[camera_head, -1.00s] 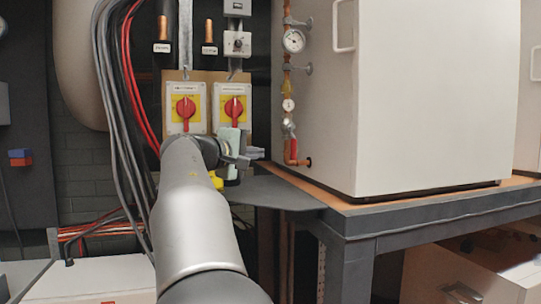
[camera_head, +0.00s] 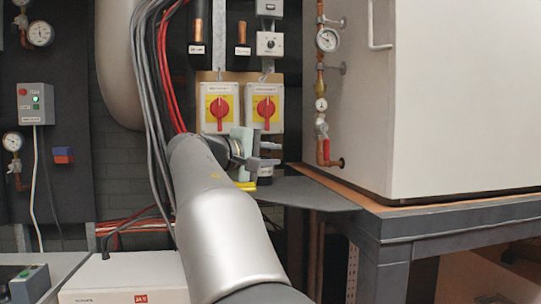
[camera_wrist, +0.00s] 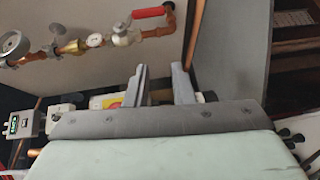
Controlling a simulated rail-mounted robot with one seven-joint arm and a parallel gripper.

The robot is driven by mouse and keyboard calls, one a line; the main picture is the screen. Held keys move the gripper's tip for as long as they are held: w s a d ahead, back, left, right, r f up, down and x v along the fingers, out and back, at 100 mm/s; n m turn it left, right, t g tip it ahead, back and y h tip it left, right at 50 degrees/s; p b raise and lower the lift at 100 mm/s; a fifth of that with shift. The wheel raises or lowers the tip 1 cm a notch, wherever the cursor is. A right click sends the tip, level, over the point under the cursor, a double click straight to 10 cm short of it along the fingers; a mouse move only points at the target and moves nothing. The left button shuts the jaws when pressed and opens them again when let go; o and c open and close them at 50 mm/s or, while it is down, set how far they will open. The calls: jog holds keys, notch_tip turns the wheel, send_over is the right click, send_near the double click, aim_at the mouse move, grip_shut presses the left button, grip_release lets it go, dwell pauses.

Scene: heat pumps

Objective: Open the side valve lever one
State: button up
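The side valve has a red lever (camera_head: 321,125) on a copper pipe at the left side of the large white cabinet. The red lever (camera_wrist: 148,12) also shows at the top of the wrist view, beside a small gauge and a brass fitting. My gripper (camera_head: 268,162) is left of and lower than the lever in the head view, apart from it. In the wrist view my gripper (camera_wrist: 160,80) has its two grey fingers spread with nothing between them, and the lever lies beyond the fingertips.
Two red rotary switches on yellow plates (camera_head: 218,107) (camera_head: 265,108) are on the wall behind my arm. The white cabinet (camera_head: 440,110) stands on a dark bench (camera_head: 450,225) with a grey shelf (camera_head: 305,192) beside it. Pressure gauges (camera_head: 327,40) (camera_head: 321,104) sit on the same pipe.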

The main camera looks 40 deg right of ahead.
jog(key=shift+d, duration=0.1)
jog(key=s+a+b, duration=0.4)
jog(key=s+b, duration=0.2)
jog(key=s, duration=0.4)
jog(key=s+a+b, duration=0.3)
jog(key=s+b, duration=0.2)
jog(key=s, duration=0.5)
jog(key=shift+s+a+b, duration=0.4)
jog(key=shift+r, duration=0.1)
dwell(0.3)
